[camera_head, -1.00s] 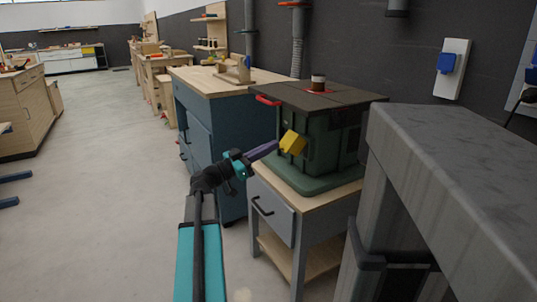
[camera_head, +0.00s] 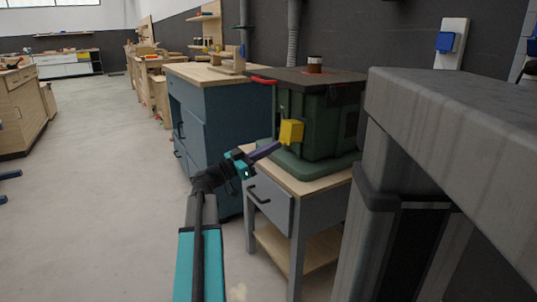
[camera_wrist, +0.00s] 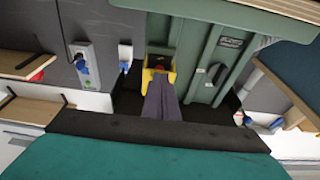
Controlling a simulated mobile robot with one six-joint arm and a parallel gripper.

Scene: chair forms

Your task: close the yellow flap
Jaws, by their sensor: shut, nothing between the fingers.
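The yellow flap (camera_head: 291,131) is on the near face of a dark green machine (camera_head: 325,118) standing on a small wooden-topped bench. In the head view it looks like a nearly upright yellow block. My gripper (camera_head: 279,145) is shut and empty, its purple fingers pointing at the flap's lower left edge. In the wrist view the yellow flap (camera_wrist: 158,66) is just beyond the fingertips (camera_wrist: 161,78), with a dark and red area inside its yellow edges. The tips are at or very near the flap; I cannot tell if they touch.
A grey block-like structure (camera_head: 450,110) fills the right foreground, close to the machine. The small bench has a grey drawer (camera_head: 268,199). A blue cabinet (camera_head: 222,120) with a wooden top stands behind it to the left.

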